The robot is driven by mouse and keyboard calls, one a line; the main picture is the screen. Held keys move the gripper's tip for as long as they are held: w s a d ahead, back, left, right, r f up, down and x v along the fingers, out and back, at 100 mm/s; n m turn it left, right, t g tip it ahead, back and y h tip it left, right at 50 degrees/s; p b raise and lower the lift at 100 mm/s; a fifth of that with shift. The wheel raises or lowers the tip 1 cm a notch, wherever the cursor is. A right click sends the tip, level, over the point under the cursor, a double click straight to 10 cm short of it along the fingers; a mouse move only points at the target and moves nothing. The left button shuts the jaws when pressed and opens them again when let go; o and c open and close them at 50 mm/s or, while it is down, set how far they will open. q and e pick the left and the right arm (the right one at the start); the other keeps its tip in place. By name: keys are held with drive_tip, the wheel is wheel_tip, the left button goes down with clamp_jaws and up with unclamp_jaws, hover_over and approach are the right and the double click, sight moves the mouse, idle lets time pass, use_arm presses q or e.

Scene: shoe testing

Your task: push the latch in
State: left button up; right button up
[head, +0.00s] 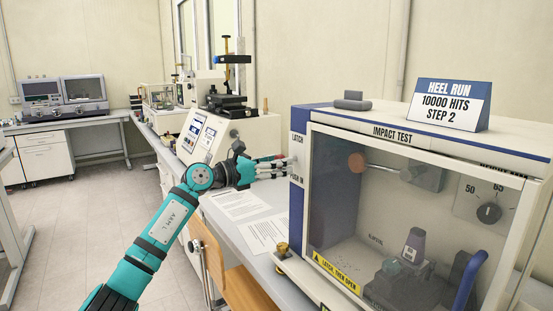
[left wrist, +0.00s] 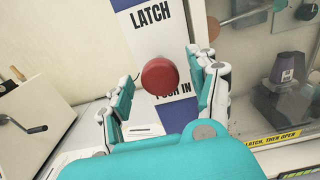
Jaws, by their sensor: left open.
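The latch is a round red button (left wrist: 160,77) on a white and blue panel (left wrist: 150,25) in the left wrist view, with "LATCH" above and "PUSH IN" below. The panel is the left side of the impact test cabinet (head: 345,124) in the head view. My left gripper (head: 280,167) is beside this panel in the head view, fingers pointing at it. In the left wrist view its open fingers (left wrist: 164,85) stand on either side of the button, with nothing held. Whether they touch the panel cannot be told. My right gripper is not in view.
A "HEEL RUN" sign (head: 449,104) stands on top. Paper sheets (head: 238,205) lie on the bench.

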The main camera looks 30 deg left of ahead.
use_arm(q)
clamp_jaws()
drive_tip(key=shift+r+p+x, duration=0.25)
drive_tip(key=shift+p+x, duration=0.15)
drive_tip(key=shift+x, duration=0.7)
drive_tip(key=shift+w+d+f, duration=0.1)
drive_tip(key=shift+w+d, duration=0.05)
drive_tip(key=shift+w, duration=0.15)
drive_tip(key=shift+c, duration=1.9)
unclamp_jaws()
drive_tip(key=o, duration=0.4)
drive_tip(key=shift+w+f, duration=0.1)
drive_tip(key=shift+v, duration=6.05)
